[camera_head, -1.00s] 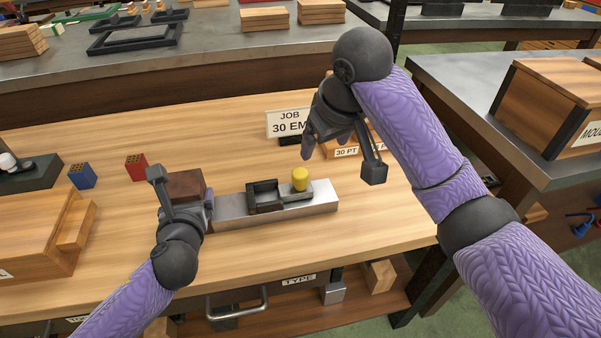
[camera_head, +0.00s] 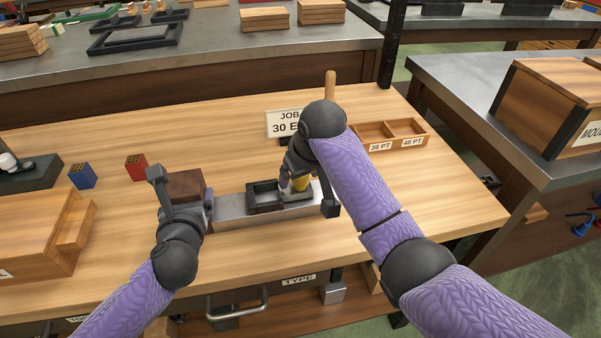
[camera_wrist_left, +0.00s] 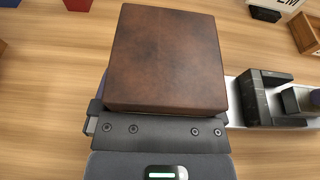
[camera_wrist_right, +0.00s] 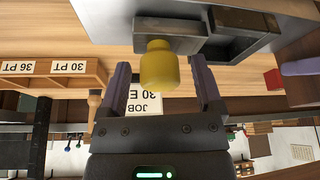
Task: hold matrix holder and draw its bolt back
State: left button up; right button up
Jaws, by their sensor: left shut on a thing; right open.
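The matrix holder (camera_head: 240,214) is a pale steel bar with a dark open frame (camera_head: 265,196) on it, lying on the wooden bench. A brown block (camera_head: 186,184) is at its left end and fills much of the left wrist view (camera_wrist_left: 168,58). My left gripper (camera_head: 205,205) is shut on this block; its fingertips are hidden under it. The bolt's yellow knob (camera_head: 301,183) stands on a dark slide right of the frame. My right gripper (camera_head: 298,178) is open above it. In the right wrist view the knob (camera_wrist_right: 158,66) lies between the spread fingers, touching neither visibly.
A job sign (camera_head: 284,122) stands behind the holder. A wooden type tray (camera_head: 392,134) with labels is back right, close to my right arm. A red block (camera_head: 135,167) and a blue block (camera_head: 82,176) are left. Bench right of the holder is clear.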

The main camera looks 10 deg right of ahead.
aim_at(315, 184)
grip_shut()
jog(key=shift+d, duration=2.2)
grip_release()
jog(key=v, duration=1.2)
